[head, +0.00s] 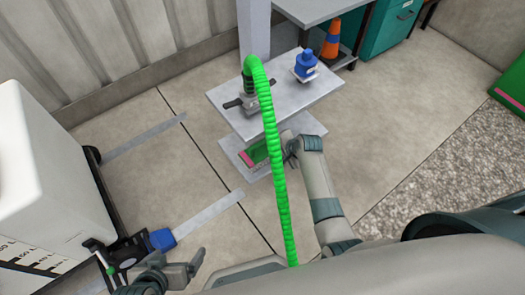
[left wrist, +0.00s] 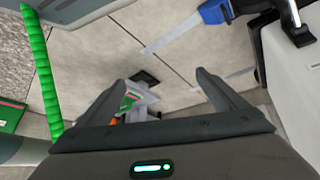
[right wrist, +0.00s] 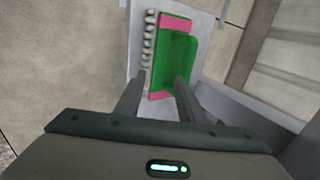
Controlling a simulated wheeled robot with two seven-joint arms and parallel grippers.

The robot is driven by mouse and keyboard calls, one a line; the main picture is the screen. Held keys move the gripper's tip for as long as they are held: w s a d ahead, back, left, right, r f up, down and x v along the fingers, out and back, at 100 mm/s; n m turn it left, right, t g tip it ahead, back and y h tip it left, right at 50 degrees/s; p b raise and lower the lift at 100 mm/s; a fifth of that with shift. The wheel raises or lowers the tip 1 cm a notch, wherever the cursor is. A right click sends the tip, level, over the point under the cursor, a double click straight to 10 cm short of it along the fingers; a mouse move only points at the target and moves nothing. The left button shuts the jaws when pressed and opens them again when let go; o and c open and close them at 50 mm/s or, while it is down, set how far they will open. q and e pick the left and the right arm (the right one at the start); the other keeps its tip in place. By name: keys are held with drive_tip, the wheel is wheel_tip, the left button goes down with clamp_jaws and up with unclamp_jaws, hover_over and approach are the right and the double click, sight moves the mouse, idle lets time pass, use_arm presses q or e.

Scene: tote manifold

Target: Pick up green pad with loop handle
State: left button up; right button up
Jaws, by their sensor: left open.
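The green pad (head: 256,152) with pink end strips lies on the low grey shelf (head: 228,149) of a small stand. In the right wrist view the pad (right wrist: 161,76) shows larger, with a raised green part along its right side that may be the loop handle. My right gripper (head: 291,149) is beside the pad at the shelf's right. In its wrist view its fingers (right wrist: 160,80) are apart, in front of the pad's near end; contact cannot be told. My left gripper (head: 198,266) is open and empty, low over the floor; its spread fingers (left wrist: 155,82) show in its wrist view.
A green ribbed hose (head: 273,150) arches from a fitting on the stand's upper shelf (head: 222,97) across the view. A white tote (head: 45,190) stands at left. An orange cone (head: 331,40) is behind.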

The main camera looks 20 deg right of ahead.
sight(265, 141)
use_arm(q)
drive_tip(key=shift+d, duration=0.25)
use_arm(e)
drive_tip(key=shift+w+a, duration=0.2)
drive_tip(key=shift+w, duration=0.4)
use_arm(q)
drive_tip(key=shift+s, duration=0.15)
use_arm(e)
drive_tip(key=w, duration=0.1)
drive_tip(key=w+a+b, duration=0.1)
drive_tip(key=w, duration=0.2)
drive_tip(key=shift+w+a+f+b, duration=0.3)
drive_tip(key=shift+w+a+f, duration=0.05)
use_arm(q)
drive_tip(key=shift+w+d+r+t+h, duration=0.2)
drive_tip(key=shift+w+d+t+h, duration=0.1)
drive_tip(key=shift+d, duration=0.15)
drive_tip(key=shift+w+d+r+t+h, duration=0.2)
drive_tip(key=shift+d+t, duration=0.1)
drive_tip(key=shift+d, duration=0.15)
use_arm(e)
drive_tip(key=shift+w+f, duration=0.1)
drive_tip(key=shift+w, duration=0.1)
use_arm(q)
drive_tip(key=shift+f, duration=0.1)
use_arm(e)
clamp_jaws()
